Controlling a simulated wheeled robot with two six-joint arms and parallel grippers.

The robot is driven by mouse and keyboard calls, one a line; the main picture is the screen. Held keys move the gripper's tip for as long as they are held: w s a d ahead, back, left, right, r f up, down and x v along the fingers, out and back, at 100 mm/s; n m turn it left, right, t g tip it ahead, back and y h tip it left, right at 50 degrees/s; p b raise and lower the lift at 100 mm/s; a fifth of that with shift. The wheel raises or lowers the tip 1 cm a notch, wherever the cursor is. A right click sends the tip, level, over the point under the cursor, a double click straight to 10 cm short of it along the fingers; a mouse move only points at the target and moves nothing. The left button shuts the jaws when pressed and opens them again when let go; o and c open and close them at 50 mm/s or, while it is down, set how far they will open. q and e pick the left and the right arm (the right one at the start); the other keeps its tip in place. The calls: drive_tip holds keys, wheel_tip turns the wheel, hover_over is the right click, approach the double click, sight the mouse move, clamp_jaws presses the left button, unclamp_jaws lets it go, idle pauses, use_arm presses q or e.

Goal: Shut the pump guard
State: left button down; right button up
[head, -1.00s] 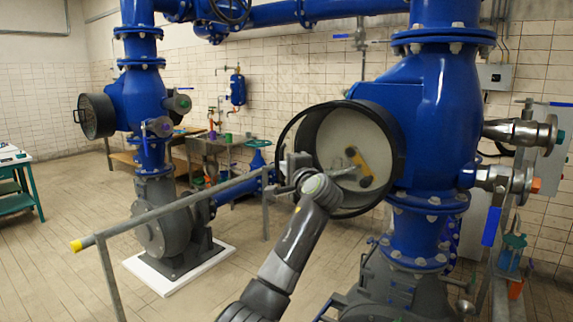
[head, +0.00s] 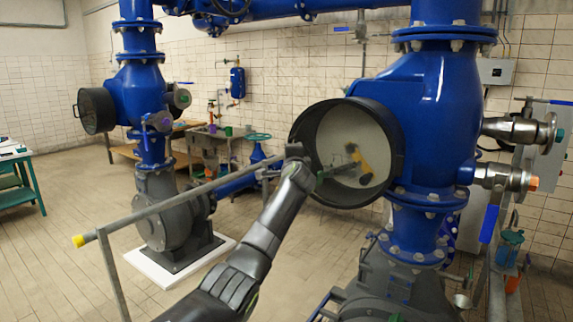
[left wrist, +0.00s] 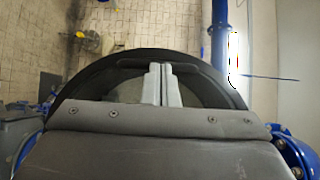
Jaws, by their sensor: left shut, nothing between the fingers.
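The pump guard is a round, see-through cover with a black rim (head: 300,128) on the short black drum (head: 391,145) of the near blue pump. Its rim appears in line with the drum's mouth; I cannot tell whether it is fully seated. A pale face and a yellow part (head: 361,160) show inside. My left arm reaches up to the guard's left side, its wrist partly covering the lower left rim. In the left wrist view, my left gripper (left wrist: 161,84) is shut and empty, its fingers over the dark curved rim (left wrist: 205,72). Contact is unclear. My right gripper is out of view.
A grey handrail (head: 165,207) with a yellow end runs left of my arm. A second blue pump with its own black drum (head: 97,111) stands behind left. Valves (head: 505,178) jut from the near pump's right. Floor at left is open.

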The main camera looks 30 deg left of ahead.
use_arm(q)
drive_tip(key=w+h, duration=0.1)
drive_tip(key=w+m+t, duration=0.1)
drive_tip(key=shift+w+a+r+h, duration=0.2)
drive_tip(key=shift+w+r+h, duration=0.2)
